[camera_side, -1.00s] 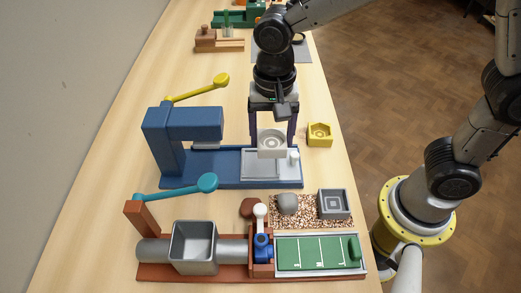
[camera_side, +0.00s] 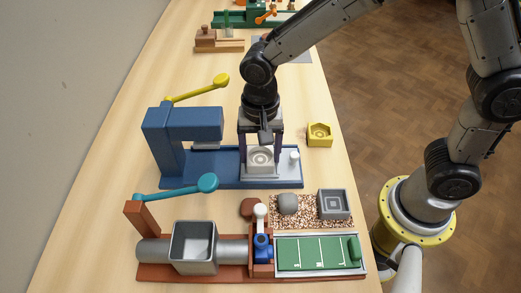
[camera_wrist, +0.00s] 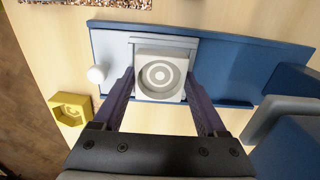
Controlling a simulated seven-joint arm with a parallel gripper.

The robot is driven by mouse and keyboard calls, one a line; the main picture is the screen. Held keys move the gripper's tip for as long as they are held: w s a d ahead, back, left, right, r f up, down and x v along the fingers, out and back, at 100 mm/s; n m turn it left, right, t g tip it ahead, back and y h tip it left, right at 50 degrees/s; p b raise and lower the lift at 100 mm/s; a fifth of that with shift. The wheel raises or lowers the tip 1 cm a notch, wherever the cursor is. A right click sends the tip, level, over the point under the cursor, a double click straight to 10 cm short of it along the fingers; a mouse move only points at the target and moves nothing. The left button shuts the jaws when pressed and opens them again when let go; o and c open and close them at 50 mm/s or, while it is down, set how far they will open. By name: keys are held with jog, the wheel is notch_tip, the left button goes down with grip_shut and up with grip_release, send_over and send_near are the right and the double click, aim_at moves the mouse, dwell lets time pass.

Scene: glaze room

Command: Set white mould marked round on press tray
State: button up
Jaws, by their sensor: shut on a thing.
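The white mould (camera_side: 261,158) has a round ringed recess in its top. My gripper (camera_side: 261,153) is shut on it, one finger on each side, over the press tray (camera_side: 250,173) of the blue press. In the wrist view the white mould (camera_wrist: 160,75) lies between my fingertips, within the outline of the light grey tray (camera_wrist: 192,43). It looks level and low at the tray; I cannot tell whether its underside touches. The blue press (camera_side: 183,135) stands at the left with its yellow lever (camera_side: 198,90) raised.
A white knob (camera_side: 294,158) stands at the tray's right edge. A yellow mould (camera_side: 320,134) lies to the right. A grey square mould (camera_side: 334,204) and a grey lump (camera_side: 288,203) sit on a speckled mat. An extruder with a teal lever (camera_side: 180,189) is in front.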

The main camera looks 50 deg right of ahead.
aim_at(261, 160)
jog(key=o, duration=1.3)
jog(key=shift+o, duration=0.2)
notch_tip(261, 160, up, 12)
jog(key=shift+r, duration=0.2)
jog(key=s+d+r+n+t, duration=0.2)
jog(key=s+d+n+t, duration=0.3)
jog(key=s+d+n, duration=0.4)
jog(key=s+d, duration=0.7)
jog(key=shift+d+r+t, duration=0.3)
jog(key=shift+d+r, duration=0.05)
jog(key=shift+d, duration=0.05)
